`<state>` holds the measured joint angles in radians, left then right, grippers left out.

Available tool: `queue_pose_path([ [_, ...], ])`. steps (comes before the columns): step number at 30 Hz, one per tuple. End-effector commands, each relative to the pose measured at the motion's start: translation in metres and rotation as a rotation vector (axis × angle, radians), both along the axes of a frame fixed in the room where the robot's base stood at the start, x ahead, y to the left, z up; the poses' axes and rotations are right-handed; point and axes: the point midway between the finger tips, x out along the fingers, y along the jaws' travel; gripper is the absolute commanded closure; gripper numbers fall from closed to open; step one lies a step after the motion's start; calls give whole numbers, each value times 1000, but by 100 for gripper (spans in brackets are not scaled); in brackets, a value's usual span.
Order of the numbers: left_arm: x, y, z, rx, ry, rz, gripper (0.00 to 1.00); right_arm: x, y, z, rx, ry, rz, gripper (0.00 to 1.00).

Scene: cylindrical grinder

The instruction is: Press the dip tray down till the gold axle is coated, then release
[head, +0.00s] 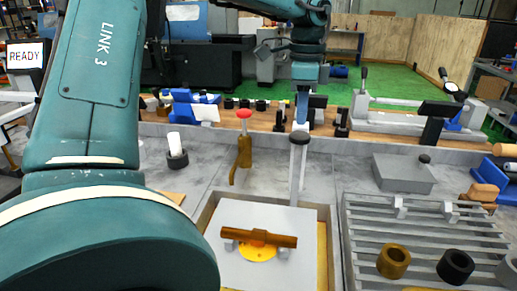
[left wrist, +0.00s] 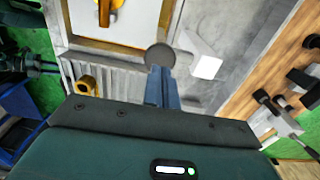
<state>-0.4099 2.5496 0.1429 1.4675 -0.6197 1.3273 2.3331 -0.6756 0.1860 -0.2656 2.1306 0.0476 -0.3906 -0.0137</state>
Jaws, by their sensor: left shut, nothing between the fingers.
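The gold-brown axle (head: 275,239) lies across small supports on a pale plate, over a yellow disc (head: 258,253). The plate sits in the tray frame (head: 327,216), with yellow showing along its right edge; the axle is partly cut off in the left wrist view (left wrist: 104,12). A grey post with a dark round knob (head: 299,138) stands at the frame's back right. My left gripper (head: 301,122) points down just above that knob, shut and empty. In the left wrist view its fingertips (left wrist: 158,72) reach the knob's edge; I cannot tell if they touch. My right gripper is not in view.
A brass tap with a red knob (head: 244,114) stands behind the frame. A slatted rack (head: 360,229) at the right holds a brown ring (head: 393,261) and a black ring (head: 455,266). A grey block (head: 402,174) lies behind it. My arm blocks the left side.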

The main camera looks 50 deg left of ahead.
Motion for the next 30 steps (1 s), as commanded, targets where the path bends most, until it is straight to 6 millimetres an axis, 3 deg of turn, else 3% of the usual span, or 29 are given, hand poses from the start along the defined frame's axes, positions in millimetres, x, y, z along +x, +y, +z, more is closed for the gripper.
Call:
queue_pose_path([
  [21, 0, 0, 39, 0, -1, -1, 100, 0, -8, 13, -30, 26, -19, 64],
  [30, 0, 0, 44, 0, -1, -1, 100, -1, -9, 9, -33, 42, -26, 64],
])
